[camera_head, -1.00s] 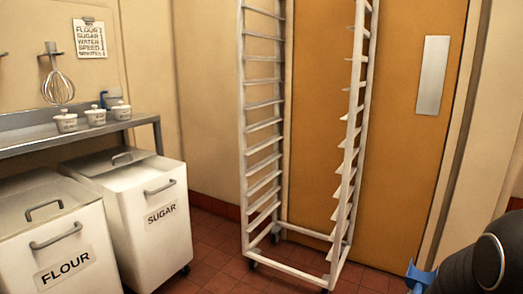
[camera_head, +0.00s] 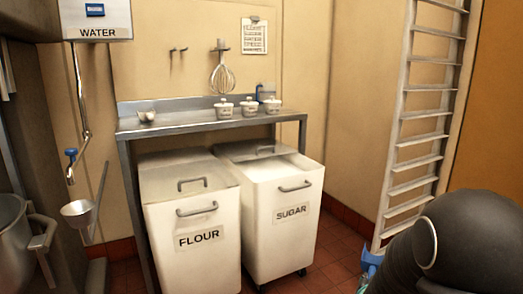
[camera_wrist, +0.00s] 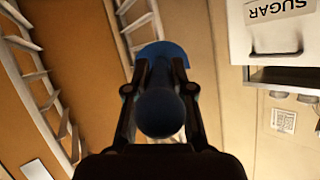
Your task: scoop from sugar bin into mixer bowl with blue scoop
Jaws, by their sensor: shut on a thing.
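The blue scoop (camera_wrist: 163,50) is held by its handle in my gripper (camera_wrist: 160,78), whose fingers close around it in the wrist view. Part of the scoop (camera_head: 370,262) also shows at the lower right of the head view, beside my dark arm, which hides the gripper there. The white sugar bin (camera_head: 268,238) stands under the steel table, right of the flour bin. Its lid seems set back, with a white area in front. The bin also shows upside down in the wrist view (camera_wrist: 285,28), apart from the scoop. A steel bowl with a handle (camera_head: 14,240), perhaps the mixer bowl, is cut by the left edge.
The flour bin (camera_head: 197,250) stands left of the sugar bin. The steel table (camera_head: 185,122) above holds several small containers. A tall rack (camera_head: 412,150) stands at right. A water unit (camera_head: 97,20) hangs at upper left. Some tiled floor is clear between sugar bin and rack.

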